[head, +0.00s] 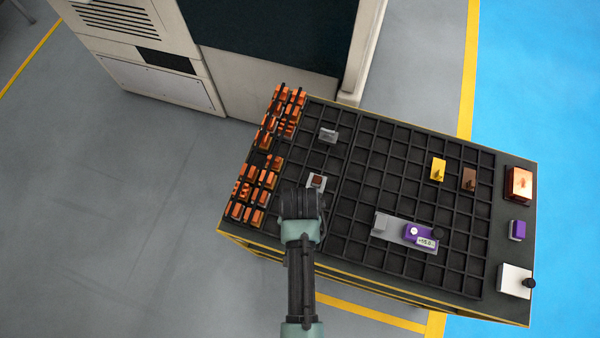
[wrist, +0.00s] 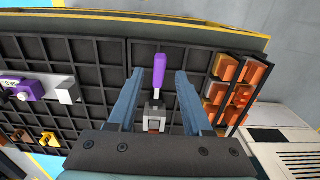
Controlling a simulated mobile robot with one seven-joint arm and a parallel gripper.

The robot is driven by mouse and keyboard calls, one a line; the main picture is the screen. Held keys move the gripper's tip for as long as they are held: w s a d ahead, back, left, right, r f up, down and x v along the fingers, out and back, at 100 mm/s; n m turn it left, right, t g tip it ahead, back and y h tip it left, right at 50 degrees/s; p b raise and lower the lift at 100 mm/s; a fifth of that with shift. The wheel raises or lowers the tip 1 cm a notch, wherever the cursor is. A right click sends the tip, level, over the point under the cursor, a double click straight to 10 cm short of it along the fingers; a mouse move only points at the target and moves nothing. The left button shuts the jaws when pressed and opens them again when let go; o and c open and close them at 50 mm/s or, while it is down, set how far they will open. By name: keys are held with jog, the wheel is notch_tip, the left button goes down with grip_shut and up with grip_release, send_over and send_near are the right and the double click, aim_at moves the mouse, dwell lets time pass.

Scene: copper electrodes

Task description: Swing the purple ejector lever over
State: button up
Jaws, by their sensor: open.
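The purple ejector lever (wrist: 159,72) shows in the wrist view as a purple handle on a pale shaft. It rises from a small grey block (wrist: 154,121) with a dark square in it. My gripper (wrist: 160,75) is open, with one blue-grey finger on each side of the lever; I cannot tell whether either finger touches it. In the head view the grey block (head: 316,183) sits in the dark grid tray (head: 350,160), just beyond my gripper (head: 303,200). The lever is hidden there behind my wrist, and so are the fingertips.
Orange copper pieces (head: 270,180) fill racks at the tray's left. A grey and purple device (head: 415,235) lies to the right. A small grey holder (head: 328,134), yellow piece (head: 438,169) and brown piece (head: 469,180) stand farther back. A large machine (head: 265,50) stands behind.

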jog(key=shift+f+b, duration=1.8)
jog(key=shift+f, duration=0.35)
jog(key=shift+f, duration=0.25)
grip_shut()
